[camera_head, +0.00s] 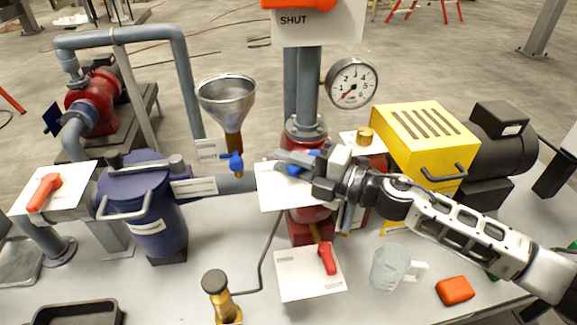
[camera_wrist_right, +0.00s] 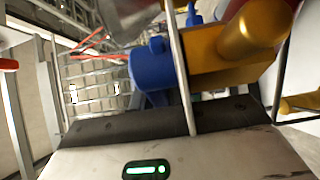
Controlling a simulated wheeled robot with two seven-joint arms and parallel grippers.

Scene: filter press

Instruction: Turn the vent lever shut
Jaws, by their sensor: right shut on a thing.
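A blue lever (camera_head: 302,163) sits at a white plate (camera_head: 283,198) in front of the red pump column; it is the likely vent lever, but the plate's label is too small to read. My right gripper (camera_head: 290,160) reaches it from the right and is shut on it, hiding much of the lever. In the right wrist view a blue part (camera_wrist_right: 153,65) stands beside a brass fitting (camera_wrist_right: 245,40), close to the gripper's dark edge. My left gripper is not in view.
A second blue lever (camera_head: 236,162) hangs under the steel funnel (camera_head: 227,100). Red levers stand at the left (camera_head: 43,190) and front (camera_head: 327,258). A gauge (camera_head: 351,83) is behind.

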